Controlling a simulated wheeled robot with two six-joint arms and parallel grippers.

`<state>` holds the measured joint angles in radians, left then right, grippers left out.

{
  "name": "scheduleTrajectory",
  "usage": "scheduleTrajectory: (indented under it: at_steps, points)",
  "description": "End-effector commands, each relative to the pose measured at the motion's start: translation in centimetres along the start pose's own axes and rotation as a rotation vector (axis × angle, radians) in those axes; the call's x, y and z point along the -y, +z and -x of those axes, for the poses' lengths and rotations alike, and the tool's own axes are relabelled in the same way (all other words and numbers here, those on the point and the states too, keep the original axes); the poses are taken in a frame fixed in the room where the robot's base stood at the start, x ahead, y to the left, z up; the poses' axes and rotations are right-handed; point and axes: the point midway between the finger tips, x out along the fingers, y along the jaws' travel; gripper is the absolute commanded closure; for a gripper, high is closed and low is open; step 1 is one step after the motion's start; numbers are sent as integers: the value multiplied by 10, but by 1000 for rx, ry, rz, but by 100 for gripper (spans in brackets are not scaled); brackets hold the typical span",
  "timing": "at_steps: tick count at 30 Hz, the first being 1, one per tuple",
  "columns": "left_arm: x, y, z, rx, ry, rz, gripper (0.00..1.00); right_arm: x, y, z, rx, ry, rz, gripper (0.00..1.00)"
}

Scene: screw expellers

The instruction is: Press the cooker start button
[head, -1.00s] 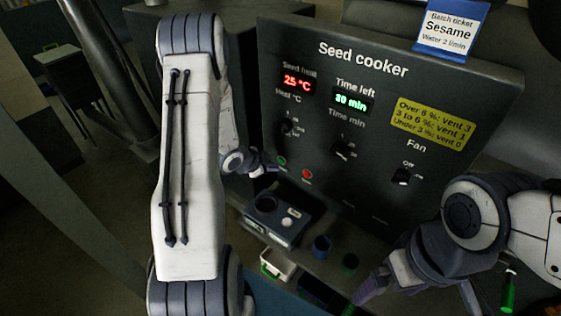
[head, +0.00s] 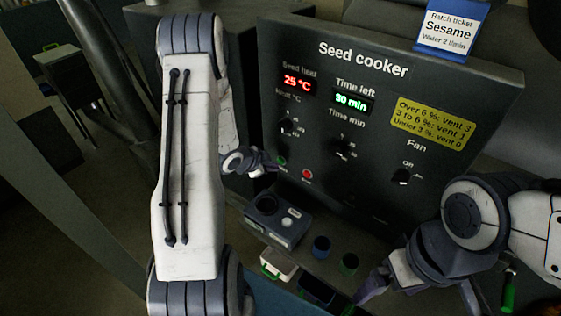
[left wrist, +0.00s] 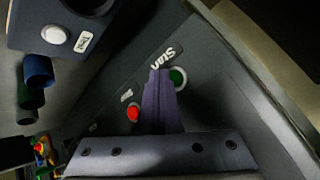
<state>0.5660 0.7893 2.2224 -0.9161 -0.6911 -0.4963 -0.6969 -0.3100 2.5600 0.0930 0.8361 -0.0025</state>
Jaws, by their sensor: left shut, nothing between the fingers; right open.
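The seed cooker panel (head: 400,215) stands in front of me in the head view. Its green start button (head: 281,161) sits low on the left, beside a red button (head: 307,174). My left gripper (head: 272,165) is shut and empty, with its tips close to the green button. In the left wrist view the shut fingers (left wrist: 158,78) partly overlap the "Start" label and lie right beside the green button (left wrist: 178,77); I cannot tell whether they touch. The red button (left wrist: 134,113) is to their left. My right gripper (head: 415,296) is open, low at the right.
The panel displays read 25 °C and 30 min; three knobs are below. A grey tester box (head: 277,221) with a white button stands beneath the panel. A blue cup (head: 321,247) and a dark green cup (head: 349,263) stand beside it. A white box (head: 278,265) is nearer.

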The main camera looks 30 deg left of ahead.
Motion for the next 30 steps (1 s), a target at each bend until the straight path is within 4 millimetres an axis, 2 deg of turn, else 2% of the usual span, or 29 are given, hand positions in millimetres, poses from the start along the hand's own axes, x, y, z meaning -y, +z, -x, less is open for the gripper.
scheduleTrajectory:
  at_steps: [30]
  points:
    - [4,-4,-6,0,0,0,100,0,0,1,0,0,0,0]
